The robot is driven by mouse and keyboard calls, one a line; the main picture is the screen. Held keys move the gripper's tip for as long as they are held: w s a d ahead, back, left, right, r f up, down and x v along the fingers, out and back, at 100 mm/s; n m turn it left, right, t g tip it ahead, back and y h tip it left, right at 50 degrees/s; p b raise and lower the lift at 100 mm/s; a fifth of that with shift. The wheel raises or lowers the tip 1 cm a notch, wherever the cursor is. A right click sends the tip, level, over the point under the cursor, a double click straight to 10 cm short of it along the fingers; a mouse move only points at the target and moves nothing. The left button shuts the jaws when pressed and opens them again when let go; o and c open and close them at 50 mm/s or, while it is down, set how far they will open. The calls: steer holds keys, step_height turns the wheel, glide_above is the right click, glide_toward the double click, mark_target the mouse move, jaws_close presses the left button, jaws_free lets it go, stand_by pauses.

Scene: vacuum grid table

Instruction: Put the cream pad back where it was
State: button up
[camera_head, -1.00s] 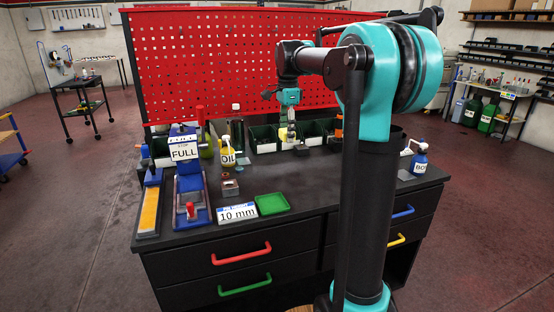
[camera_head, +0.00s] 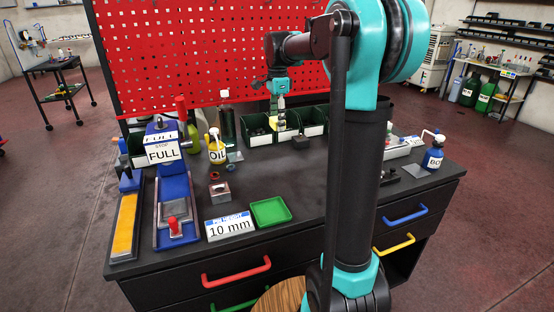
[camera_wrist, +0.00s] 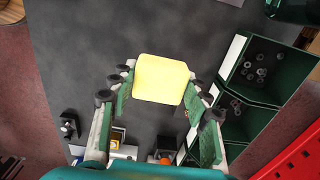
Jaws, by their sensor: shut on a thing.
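The cream pad (camera_wrist: 160,78) is a pale yellow, rounded square block in the wrist view. My gripper (camera_wrist: 158,96) is shut on it, with one green finger at each side. The pad is over the dark tabletop, beside the bins; the height of the gap below it is hard to judge. In the head view my gripper (camera_head: 280,99) points down at the back of the table, in front of the red pegboard.
Green bins (camera_head: 260,137) line the table's back; one holding small dark parts (camera_wrist: 259,73) shows in the wrist view. An oil bottle (camera_head: 217,152), a blue press marked FULL (camera_head: 164,152), a green tray (camera_head: 271,211) and a 10 mm sign (camera_head: 230,226) stand left and front. The middle tabletop (camera_head: 315,178) is clear.

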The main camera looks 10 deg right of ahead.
mark_target(277, 165)
step_height(277, 165, down, 15)
steer(key=shift+f, duration=0.15)
stand_by(0.4)
steer(key=shift+f, duration=0.15)
steer(key=o, duration=1.2)
step_height(277, 165, up, 12)
steer(key=shift+r, duration=0.2)
